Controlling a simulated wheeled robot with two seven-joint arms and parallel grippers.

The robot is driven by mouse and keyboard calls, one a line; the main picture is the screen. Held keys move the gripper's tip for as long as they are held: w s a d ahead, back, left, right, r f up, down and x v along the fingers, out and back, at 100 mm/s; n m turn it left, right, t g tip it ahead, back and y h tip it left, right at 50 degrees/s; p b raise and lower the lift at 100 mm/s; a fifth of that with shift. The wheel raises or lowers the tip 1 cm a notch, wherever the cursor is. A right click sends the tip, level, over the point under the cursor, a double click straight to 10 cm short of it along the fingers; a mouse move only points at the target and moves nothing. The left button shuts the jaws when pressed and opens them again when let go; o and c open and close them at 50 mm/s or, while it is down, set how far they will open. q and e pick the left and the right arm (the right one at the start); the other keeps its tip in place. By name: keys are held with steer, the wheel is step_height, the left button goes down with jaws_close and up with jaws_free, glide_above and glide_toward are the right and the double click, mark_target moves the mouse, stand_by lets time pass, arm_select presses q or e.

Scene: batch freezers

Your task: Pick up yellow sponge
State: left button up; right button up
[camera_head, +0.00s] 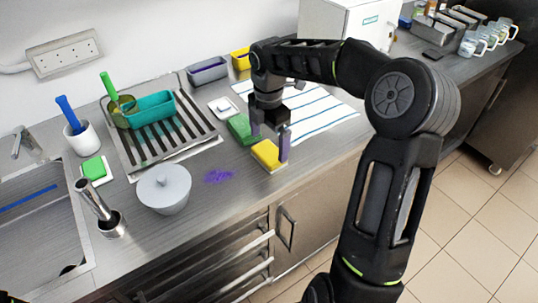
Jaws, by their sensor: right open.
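The yellow sponge (268,156) lies on the steel counter close to its front edge. My right gripper (270,146) points down over the sponge, open, with its fingers on either side of it. One finger stands at the sponge's right side and the other by its far left side, near a green sponge (240,128). I cannot tell whether the fingers touch the yellow sponge. My left gripper is not in view.
A striped towel (318,112) lies behind the gripper. A drying rack (164,134) holds a teal container (153,108). A sink (40,225) is at far left.

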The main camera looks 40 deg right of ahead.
mark_target(269, 151)
steer(key=shift+f+p, duration=0.5)
steer(key=shift+f, duration=1.85)
steer(key=shift+c, duration=0.2)
steer(key=c, duration=1.1)
steer(key=shift+d+r, duration=0.1)
steer(key=shift+r, duration=0.05)
step_height(269, 151, up, 10)
steer(key=shift+f+b, duration=0.15)
steer(key=shift+b, duration=0.5)
